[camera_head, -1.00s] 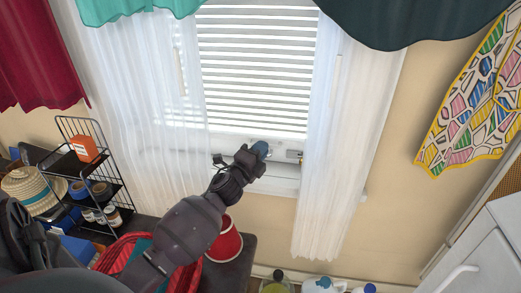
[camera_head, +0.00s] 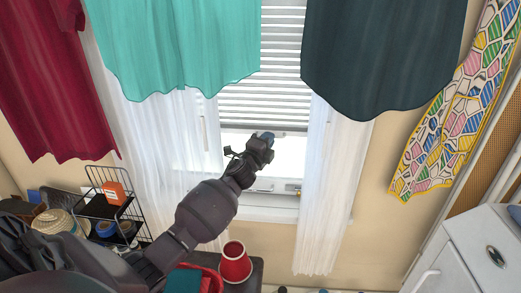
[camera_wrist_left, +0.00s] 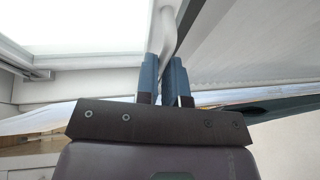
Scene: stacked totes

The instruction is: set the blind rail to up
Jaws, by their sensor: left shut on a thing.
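The white slatted blind (camera_head: 262,100) hangs in the window, and its bottom rail (camera_head: 290,129) stands above the sill with a bright gap under it. My left gripper (camera_head: 266,136) is at the rail, near the middle of the window. In the left wrist view, the blue fingers of my left gripper (camera_wrist_left: 165,75) are closed together around a white rounded part of the rail (camera_wrist_left: 167,35). The exact contact is partly hidden by the fingers. My right gripper is not in view.
Teal (camera_head: 175,45) and dark (camera_head: 380,60) cloths hang in front of the upper window. Sheer curtains (camera_head: 325,190) flank it. A wire rack (camera_head: 105,205) and a red cup (camera_head: 235,262) stand below. A white cabinet (camera_head: 480,250) is at the right.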

